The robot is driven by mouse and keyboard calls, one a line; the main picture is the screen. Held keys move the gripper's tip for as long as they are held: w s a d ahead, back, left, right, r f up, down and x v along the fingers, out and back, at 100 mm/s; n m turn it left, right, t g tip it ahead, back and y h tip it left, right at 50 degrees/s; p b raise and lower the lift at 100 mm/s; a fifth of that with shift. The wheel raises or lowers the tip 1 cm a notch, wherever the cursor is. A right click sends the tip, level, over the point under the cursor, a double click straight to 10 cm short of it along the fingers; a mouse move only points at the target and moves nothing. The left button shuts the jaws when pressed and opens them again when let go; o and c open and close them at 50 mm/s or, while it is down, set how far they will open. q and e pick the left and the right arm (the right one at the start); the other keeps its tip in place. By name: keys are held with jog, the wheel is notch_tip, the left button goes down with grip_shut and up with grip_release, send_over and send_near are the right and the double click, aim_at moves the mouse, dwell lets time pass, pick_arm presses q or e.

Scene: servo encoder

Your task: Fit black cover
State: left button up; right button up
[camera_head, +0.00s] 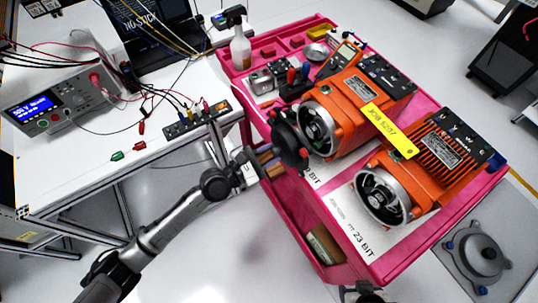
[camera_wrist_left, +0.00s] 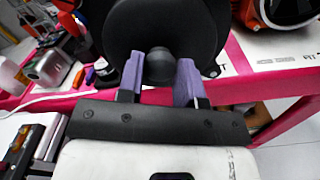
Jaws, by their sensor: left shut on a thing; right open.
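The black cover (camera_head: 287,136) is a round dark disc with a central knob. In the left wrist view the disc (camera_wrist_left: 115,30) fills the top middle. My left gripper (camera_wrist_left: 161,72) is shut on the knob, one purple finger on each side. In the head view my left gripper (camera_head: 262,162) holds the cover upright at the cart's left edge, close before the open round end (camera_head: 317,130) of the farther orange motor (camera_head: 352,105). I cannot tell whether they touch. The nearer orange motor (camera_head: 432,150) shows an uncovered open end (camera_head: 382,198).
The pink cart (camera_head: 400,262) carries both motors, a yellow tag (camera_head: 389,131) and small tools. A white bench (camera_head: 70,175) with a power supply (camera_head: 62,100) and cables stands left. A grey flanged part (camera_head: 478,258) lies at right. A spray bottle (camera_head: 240,48) stands behind.

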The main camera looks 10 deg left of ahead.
aim_at(282, 148)
pick_arm(q)
jog(key=shift+x, duration=1.05)
jog(key=shift+b+x, duration=0.4)
jog(key=shift+x, duration=1.9)
jog(key=shift+r, duration=0.15)
jog(key=shift+r, duration=0.1)
jog(key=shift+w+d, duration=0.3)
jog(key=shift+d, duration=0.1)
jog(key=shift+p, duration=0.3)
jog(key=o, duration=1.1)
jog(key=shift+c, duration=0.4)
